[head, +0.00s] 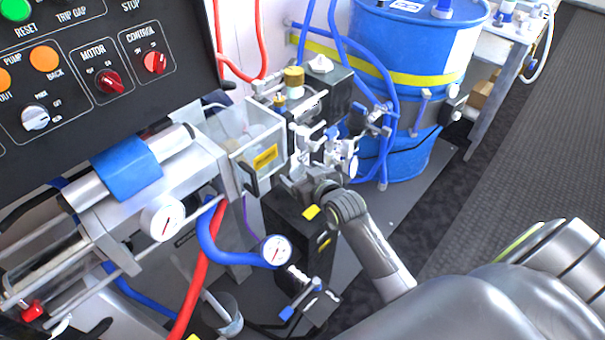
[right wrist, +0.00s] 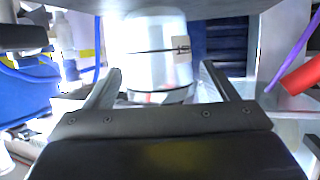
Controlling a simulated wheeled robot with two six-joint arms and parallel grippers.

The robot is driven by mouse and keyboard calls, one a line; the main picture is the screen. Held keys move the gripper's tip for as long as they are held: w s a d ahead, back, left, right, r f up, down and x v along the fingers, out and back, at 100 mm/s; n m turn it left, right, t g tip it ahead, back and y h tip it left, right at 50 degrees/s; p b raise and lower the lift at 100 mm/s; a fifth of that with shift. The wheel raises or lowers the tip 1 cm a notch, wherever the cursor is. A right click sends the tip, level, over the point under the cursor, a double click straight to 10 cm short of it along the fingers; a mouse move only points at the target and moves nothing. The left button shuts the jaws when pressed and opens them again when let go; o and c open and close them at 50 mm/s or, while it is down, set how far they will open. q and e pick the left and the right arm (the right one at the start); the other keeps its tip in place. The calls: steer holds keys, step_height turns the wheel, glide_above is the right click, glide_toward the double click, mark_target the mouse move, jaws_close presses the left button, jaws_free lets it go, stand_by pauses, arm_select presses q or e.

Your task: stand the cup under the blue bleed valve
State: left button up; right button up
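My right gripper (head: 298,180) is at the machine's middle, beside the dark block, with its arm coming in from the lower right. In the right wrist view its two fingers (right wrist: 162,82) are spread apart. A pale, shiny round body (right wrist: 155,52) with a dark line and a small label shows between and beyond them, with a slight gap at the right finger. I cannot tell if this is the cup. A grey cup-like container (head: 228,318) with a rod in it stands low at the bottom. A blue-handled valve (head: 290,311) is on the lower dark block. My left gripper is not in view.
A control panel (head: 95,75) overhangs the upper left. A blue drum (head: 405,60) with blue hoses stands behind, at the upper right. Red hose (head: 200,270) and blue hose (head: 225,255) loop near a gauge (head: 276,250). Open dark floor (head: 510,140) lies to the right.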

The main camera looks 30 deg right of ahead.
steer(key=shift+r, duration=0.1)
steer(key=shift+s, duration=0.15)
steer(key=v, duration=1.1)
steer(key=shift+s+r+p, duration=0.2)
steer(key=shift+s+p, duration=0.15)
steer(key=shift+d+f, duration=0.1)
